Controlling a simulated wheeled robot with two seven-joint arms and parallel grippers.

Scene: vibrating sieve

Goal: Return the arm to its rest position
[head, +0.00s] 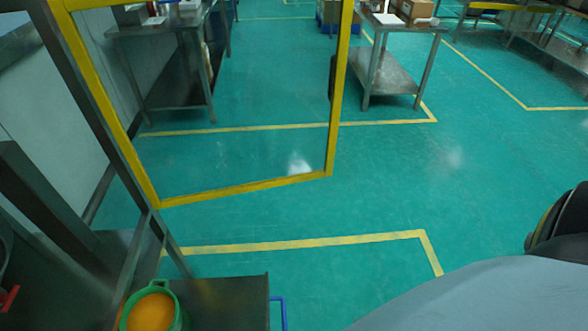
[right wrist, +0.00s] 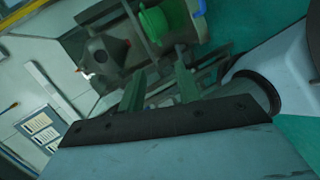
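My right gripper (right wrist: 160,82) shows in the right wrist view, with its two greenish fingers apart and nothing seen between them. Beyond the fingers is a grey metal machine (right wrist: 108,52) with a green round part (right wrist: 155,24) beside it. The picture is strongly tilted there. Neither gripper shows in the head view. A dark rounded part at its right edge and a grey surface at the bottom right look like my own body. My left gripper is in neither view.
In the head view, a green bucket (head: 181,318) with orange contents stands at a dark metal bench (head: 235,297), lower left. A yellow-framed clear panel (head: 335,110) hangs above the floor. A metal table (head: 385,75) with boxes stands behind. The green floor (head: 480,190) is clear centre right.

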